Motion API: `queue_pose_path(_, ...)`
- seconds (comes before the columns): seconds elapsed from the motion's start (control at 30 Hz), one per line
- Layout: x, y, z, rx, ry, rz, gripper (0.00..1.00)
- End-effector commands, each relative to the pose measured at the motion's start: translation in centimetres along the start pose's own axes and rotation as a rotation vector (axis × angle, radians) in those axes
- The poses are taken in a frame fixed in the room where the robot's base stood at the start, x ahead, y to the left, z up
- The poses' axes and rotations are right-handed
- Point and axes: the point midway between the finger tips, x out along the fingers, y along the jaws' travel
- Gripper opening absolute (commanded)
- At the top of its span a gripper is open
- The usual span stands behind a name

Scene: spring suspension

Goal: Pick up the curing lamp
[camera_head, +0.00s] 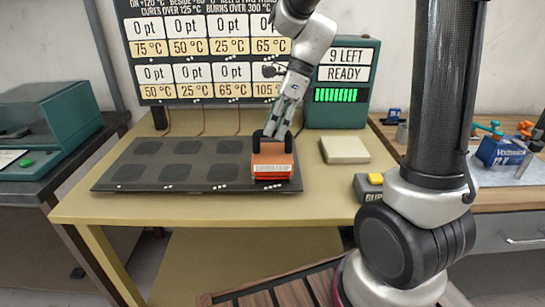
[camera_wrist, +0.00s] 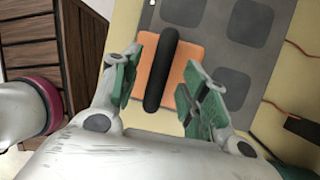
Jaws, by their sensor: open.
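The curing lamp (camera_head: 272,170) is an orange block with a label on its front and a black handle on top. It sits on the front right corner of the dark pad on the table. My gripper (camera_head: 274,133) points down right at the handle. In the wrist view the lamp's orange body (camera_wrist: 183,62) lies beneath, and its black handle (camera_wrist: 160,75) runs between the two green-padded fingers of my gripper (camera_wrist: 163,82). The fingers are open with a gap on each side of the handle. The exact height of the fingertips against the handle is hard to tell.
The dark pad (camera_head: 130,183) has several darker square patches. A beige block (camera_head: 344,150) lies right of it. A small box with a yellow button (camera_head: 375,179) stands at the table's right edge. A green READY box (camera_head: 341,113) and a sign board (camera_head: 200,60) stand behind.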

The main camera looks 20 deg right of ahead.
Motion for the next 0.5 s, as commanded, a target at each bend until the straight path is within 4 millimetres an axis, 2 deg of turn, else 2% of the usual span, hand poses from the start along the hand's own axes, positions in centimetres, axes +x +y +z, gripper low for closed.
queue_pose_path(0.03, 0.8, 0.1, -0.1, 0.001, 0.001, 0.003, 0.44)
queue_pose_path(0.17, 2.2, 0.1, 0.0, -0.001, 0.0, 0.002, 0.44)
queue_pose_path(0.4, 2.4, 0.0, 0.0, -0.001, 0.0, -0.001, 0.44)
queue_pose_path(0.43, 2.4, 0.0, 0.0, -0.001, 0.0, -0.001, 0.42)
queue_pose_path(0.5, 2.4, 0.0, 0.0, -0.001, 0.0, -0.001, 0.3)
